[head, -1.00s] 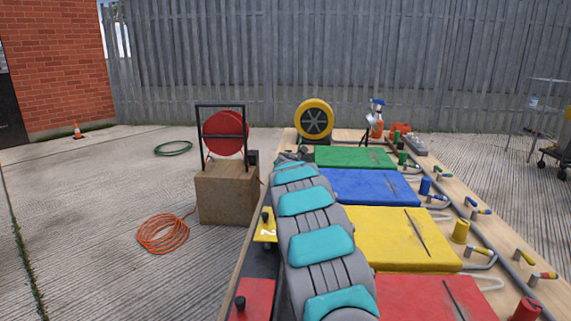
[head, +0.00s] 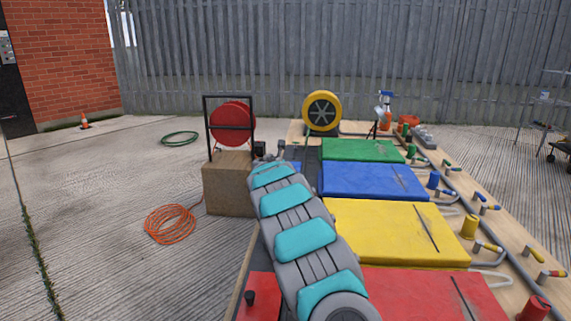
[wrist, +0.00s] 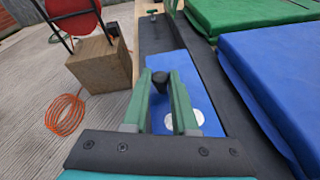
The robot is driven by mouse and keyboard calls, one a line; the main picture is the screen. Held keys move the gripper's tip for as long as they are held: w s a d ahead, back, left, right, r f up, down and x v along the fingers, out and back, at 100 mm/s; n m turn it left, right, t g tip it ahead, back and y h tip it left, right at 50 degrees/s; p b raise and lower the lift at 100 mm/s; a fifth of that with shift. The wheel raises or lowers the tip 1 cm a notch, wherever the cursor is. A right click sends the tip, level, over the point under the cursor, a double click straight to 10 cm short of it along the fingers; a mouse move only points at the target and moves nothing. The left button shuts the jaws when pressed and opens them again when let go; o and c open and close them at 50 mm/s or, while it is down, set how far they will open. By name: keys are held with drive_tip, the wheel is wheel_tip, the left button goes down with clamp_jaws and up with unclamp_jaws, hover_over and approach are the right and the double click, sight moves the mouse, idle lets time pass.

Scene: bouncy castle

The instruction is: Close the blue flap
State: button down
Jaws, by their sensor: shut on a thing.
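The blue flap (wrist: 205,88) is a flat blue panel with a white round mark, set in a black strip beside the blue mat (wrist: 275,80). A black knob (wrist: 161,80) stands up at the flap's left side. My gripper (wrist: 162,85) has green fingers, one on each side of this knob, and is shut on it. In the head view a small bit of the blue flap (head: 294,167) shows past my arm, left of the blue mat. My arm hides most of the flap there, and I cannot tell how far it is tilted.
Green (head: 362,150), yellow (head: 385,230) and red (head: 425,297) mats lie along the board. A wooden box (head: 229,185) with a red reel (head: 232,123) stands left of it. An orange cable coil (head: 170,224) lies on the concrete. The ground further left is mostly clear.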

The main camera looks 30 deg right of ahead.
drive_tip(key=shift+f, duration=0.15)
drive_tip(key=c, duration=0.7)
unclamp_jaws()
drive_tip(key=b+v, duration=0.1)
drive_tip(key=v, duration=0.7)
drive_tip(key=shift+b, duration=0.4)
drive_tip(key=shift+w, duration=0.1)
